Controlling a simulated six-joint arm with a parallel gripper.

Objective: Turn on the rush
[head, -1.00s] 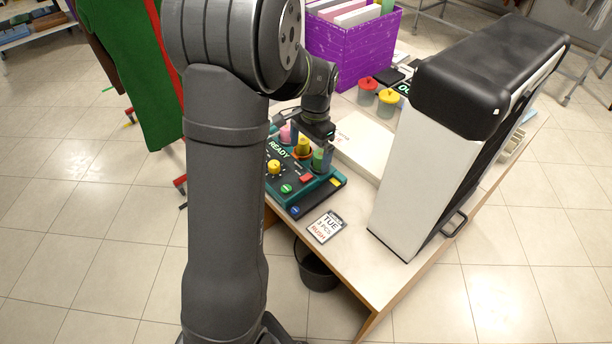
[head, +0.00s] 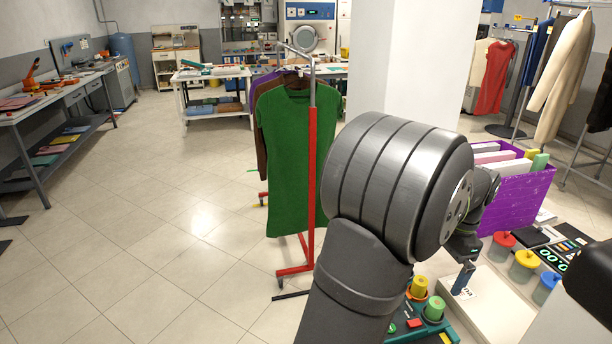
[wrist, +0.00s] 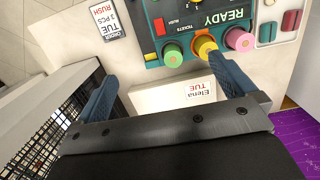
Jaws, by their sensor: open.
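The teal control panel (wrist: 190,68) with a "READY" display shows at the top of the wrist view. Green (wrist: 172,51), yellow (wrist: 204,45) and pink (wrist: 239,40) round knobs line the panel's near edge. In the head view only part of the panel shows, with a red key (head: 413,323) and the yellow (head: 418,287) and green (head: 434,308) knobs. My gripper (wrist: 165,90) is open and empty, its blue fingers apart over a white box. In the head view it (head: 463,280) is right of the knobs.
The white box (wrist: 165,97) bears an "Elena TUE" label. Lidded pots (head: 523,265) and a purple file box (head: 515,200) stand on the counter. A garment rack with a green garment (head: 284,160) stands left of my arm.

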